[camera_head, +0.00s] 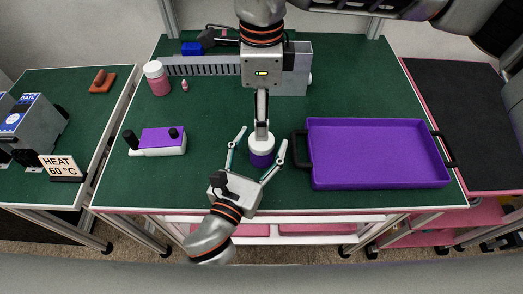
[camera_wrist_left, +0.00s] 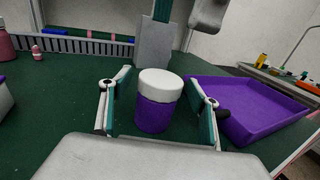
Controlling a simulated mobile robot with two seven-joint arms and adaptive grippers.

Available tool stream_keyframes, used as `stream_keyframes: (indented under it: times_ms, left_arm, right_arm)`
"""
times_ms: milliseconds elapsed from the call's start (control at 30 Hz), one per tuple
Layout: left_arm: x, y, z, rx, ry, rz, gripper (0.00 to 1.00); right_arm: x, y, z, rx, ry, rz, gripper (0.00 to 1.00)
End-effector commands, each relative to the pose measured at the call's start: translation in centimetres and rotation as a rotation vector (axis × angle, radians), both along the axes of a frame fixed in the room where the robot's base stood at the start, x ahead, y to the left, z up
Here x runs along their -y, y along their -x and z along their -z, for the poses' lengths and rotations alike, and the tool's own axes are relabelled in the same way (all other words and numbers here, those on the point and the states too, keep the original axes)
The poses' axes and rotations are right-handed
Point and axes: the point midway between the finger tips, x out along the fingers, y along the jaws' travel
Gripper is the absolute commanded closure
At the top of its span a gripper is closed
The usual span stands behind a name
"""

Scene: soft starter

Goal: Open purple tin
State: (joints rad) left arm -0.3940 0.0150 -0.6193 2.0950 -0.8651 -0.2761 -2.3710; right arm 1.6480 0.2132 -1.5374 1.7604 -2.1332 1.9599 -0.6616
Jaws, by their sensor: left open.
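The purple tin (camera_head: 261,159) with a white lid (camera_head: 261,142) stands upright on the green table. The tin (camera_wrist_left: 153,116) and its lid (camera_wrist_left: 160,84) also show in the left wrist view. My left gripper (camera_head: 258,158) is open, with one finger on each side of the tin and visible gaps to it. Its fingers also show in the left wrist view (camera_wrist_left: 160,115). My right gripper (camera_head: 262,116) points down from above over the lid; its fingers appear edge-on, so their opening and any contact with the lid are unclear.
A purple tray (camera_head: 380,153) with dark handles lies right of the tin. A purple-and-white device (camera_head: 160,141) stands to the left. A pink bottle (camera_head: 157,79) and grey rack (camera_head: 200,66) are behind. Bare table lies between the device and the tin.

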Motion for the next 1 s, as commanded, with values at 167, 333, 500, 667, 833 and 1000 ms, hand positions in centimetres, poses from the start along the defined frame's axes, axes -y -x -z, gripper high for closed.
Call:
stream_keyframes:
  times_ms: [167, 333, 500, 667, 833, 1000]
  left_arm:
    - [-0.01, 0.02, 0.00, 0.000, 0.000, 0.000, 0.72]
    - [-0.01, 0.03, 0.00, 0.000, 0.000, 0.000, 1.00]
    - [-0.02, 0.02, 0.00, 0.000, 0.000, 0.000, 1.00]
    - [-0.02, 0.03, 0.00, 0.000, 0.000, 0.000, 1.00]
    - [-0.02, 0.03, 0.01, 0.000, 0.000, 0.000, 1.00]
    - [-0.02, 0.03, 0.01, 0.000, 0.000, 0.000, 1.00]
  right_arm:
    - [0.00, 0.00, 0.01, 0.000, 0.000, 0.000, 0.44]
    - [-0.01, 0.01, 0.00, 0.000, 0.000, 0.001, 0.44]
    - [-0.01, 0.01, 0.01, 0.000, 0.000, 0.072, 0.44]
    - [-0.04, 0.03, 0.01, 0.000, 0.000, 0.289, 0.44]
    - [-0.05, 0.03, 0.02, 0.000, 0.000, 0.601, 0.44]
    - [-0.05, 0.03, 0.03, 0.001, 0.001, 0.917, 0.44]
